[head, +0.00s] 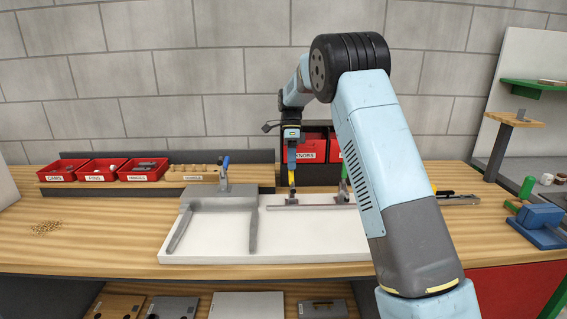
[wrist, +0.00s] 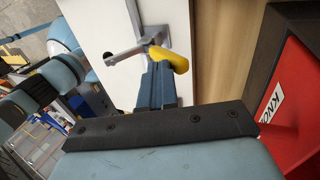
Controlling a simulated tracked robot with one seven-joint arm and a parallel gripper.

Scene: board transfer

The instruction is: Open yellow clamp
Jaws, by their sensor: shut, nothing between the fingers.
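The yellow clamp shows in the wrist view as a grey metal body with an arm and a yellow handle (wrist: 178,60), mounted on the white board (wrist: 118,15). In the head view its yellow handle (head: 292,180) stands up at the back edge of the board (head: 310,244), directly below my gripper. My gripper (head: 291,166) points down with its fingers together. In the wrist view the blue-grey fingers of my gripper (wrist: 157,66) are shut, with their tips right beside the yellow handle. I cannot tell whether they touch it. The fingers hide part of the clamp.
A blue-handled clamp (head: 224,170) stands left on the board and a green-handled one (head: 343,173) stands right, close to my arm. Red bins (head: 311,149) stand behind the yellow clamp. More red bins (head: 103,171) sit at the back left. The left front table is mostly clear.

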